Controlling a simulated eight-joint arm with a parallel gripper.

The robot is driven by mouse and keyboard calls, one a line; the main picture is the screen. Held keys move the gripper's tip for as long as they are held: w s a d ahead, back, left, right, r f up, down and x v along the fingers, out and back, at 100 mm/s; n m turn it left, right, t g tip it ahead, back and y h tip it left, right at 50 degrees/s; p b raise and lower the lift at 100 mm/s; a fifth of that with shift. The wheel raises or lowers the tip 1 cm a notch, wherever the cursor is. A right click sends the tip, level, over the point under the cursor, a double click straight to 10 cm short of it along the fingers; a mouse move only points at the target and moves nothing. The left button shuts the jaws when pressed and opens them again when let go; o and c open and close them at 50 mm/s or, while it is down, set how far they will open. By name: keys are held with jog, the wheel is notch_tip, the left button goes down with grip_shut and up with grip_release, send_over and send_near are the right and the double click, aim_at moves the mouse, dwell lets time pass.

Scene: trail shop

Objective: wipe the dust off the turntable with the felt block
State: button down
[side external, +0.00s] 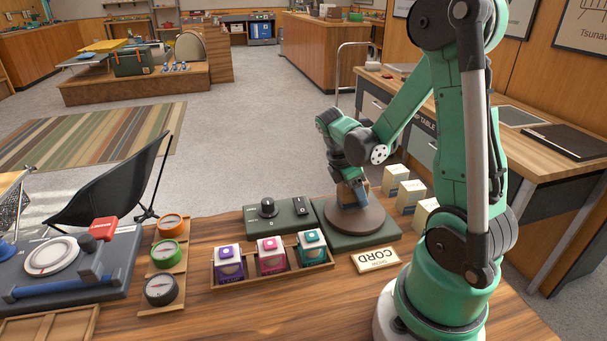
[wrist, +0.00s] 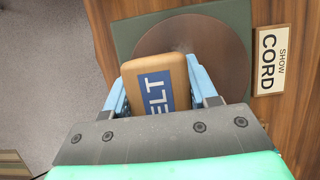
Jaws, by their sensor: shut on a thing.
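The turntable is a brown disc (side external: 371,218) on a square dark green base (side external: 352,241), on the wooden bench. The disc also shows at the top of the wrist view (wrist: 215,42). My gripper (side external: 355,192) is low over the disc. In the wrist view its blue fingers (wrist: 160,82) are shut on the tan felt block (wrist: 137,70), which has a blue label reading "ELT". The block covers the disc's near-left part in that view. I cannot tell whether its underside touches the disc.
A "SHOW CORD" sign (side external: 375,260) lies in front of the turntable. A green control box with a knob (side external: 280,213) stands left. Several pale boxes (side external: 411,195) stand right, beside my arm.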

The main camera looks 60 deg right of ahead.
aim_at(362, 211)
jog(key=shift+w+d, duration=0.3)
jog(key=shift+s+a, duration=1.35)
jog(key=shift+a, duration=0.05)
jog(key=shift+w+a, duration=0.4)
jog(key=shift+a, duration=0.1)
jog(key=shift+w+d+f, duration=0.1)
jog(key=shift+w+d, duration=0.2)
jog(key=shift+d, duration=0.15)
jog(key=shift+w+d, duration=0.2)
jog(key=shift+d, duration=0.05)
jog(key=shift+w+d, duration=0.8)
jog(key=shift+w, duration=0.05)
jog(key=shift+s+a, duration=1.45)
notch_tip(362, 211, up, 8)
jog(key=shift+r, duration=0.2)
